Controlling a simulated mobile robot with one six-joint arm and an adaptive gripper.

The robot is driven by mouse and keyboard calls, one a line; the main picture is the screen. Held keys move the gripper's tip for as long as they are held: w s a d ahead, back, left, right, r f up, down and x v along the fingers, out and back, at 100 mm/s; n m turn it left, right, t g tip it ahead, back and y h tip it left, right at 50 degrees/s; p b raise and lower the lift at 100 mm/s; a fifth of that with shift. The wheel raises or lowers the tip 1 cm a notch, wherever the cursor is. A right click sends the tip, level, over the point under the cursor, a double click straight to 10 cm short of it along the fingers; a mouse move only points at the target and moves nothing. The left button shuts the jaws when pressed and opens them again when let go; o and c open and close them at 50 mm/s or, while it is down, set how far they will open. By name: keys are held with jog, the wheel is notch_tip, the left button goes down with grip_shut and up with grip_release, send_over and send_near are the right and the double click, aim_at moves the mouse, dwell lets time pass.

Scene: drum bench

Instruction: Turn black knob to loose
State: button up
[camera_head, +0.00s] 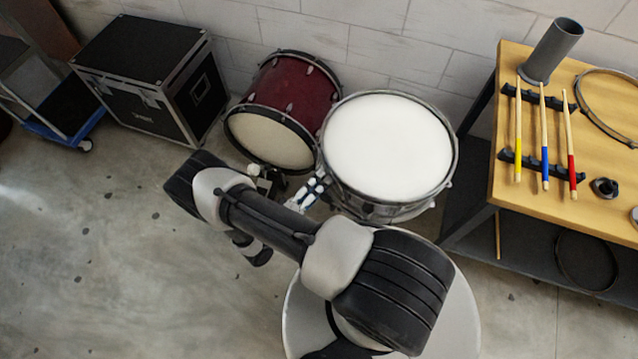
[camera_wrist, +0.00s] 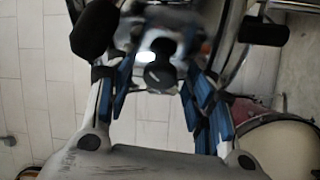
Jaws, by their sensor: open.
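A dark round knob (camera_wrist: 159,76), which looks like the black knob, shows in the wrist view on blurred metal hardware. My gripper (camera_wrist: 157,92) is open, with its blue-padded fingers to the left and right of the knob. I see no clear contact, and the depth between pads and knob is hard to judge. In the head view my gripper (camera_head: 311,190) is at the left side of the white-topped snare drum (camera_head: 390,145), low by its rim. The knob cannot be made out there.
A dark red drum (camera_head: 297,98) stands behind to the left, close to the snare. A black case (camera_head: 150,85) is farther left. A wooden bench (camera_head: 520,205) with drumsticks is at right. In the wrist view, dark rounded parts (camera_wrist: 95,28) and (camera_wrist: 263,32) flank the hardware.

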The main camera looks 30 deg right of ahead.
jog(key=c, duration=1.1)
jog(key=shift+o, duration=0.2)
